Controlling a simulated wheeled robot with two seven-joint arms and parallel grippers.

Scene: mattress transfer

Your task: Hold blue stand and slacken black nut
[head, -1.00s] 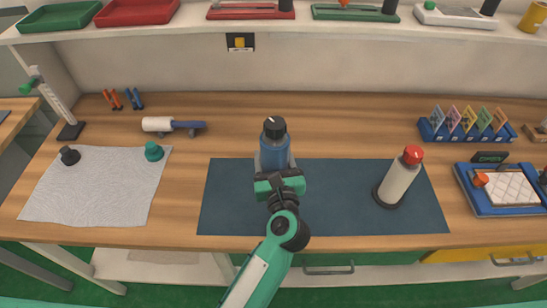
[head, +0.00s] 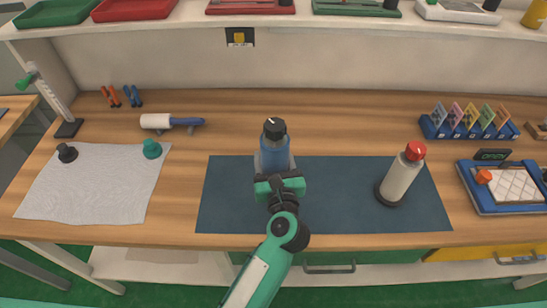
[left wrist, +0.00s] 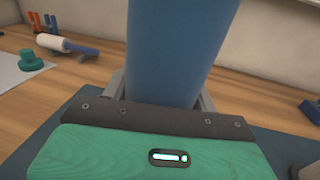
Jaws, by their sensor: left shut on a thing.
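The blue stand (head: 274,152) is an upright bottle-like cylinder at the back edge of the dark blue mat. The black nut (head: 274,128), with a white mark on its top, sits on the stand's upper end. My left gripper (head: 275,166) is shut on the stand's lower body from the front, one grey finger on each side. In the left wrist view the blue stand (left wrist: 180,50) fills the middle between the fingers, and its top and the nut are out of frame. My right gripper is not in view.
A white bottle with a red cap (head: 401,176) stands on the mat (head: 330,200) to the right. A grey cloth (head: 95,185) with a dark knob (head: 67,153) and a green knob (head: 152,149) lies left. A white-and-blue roller (head: 172,122) lies behind. A shelf (head: 200,28) crosses the back.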

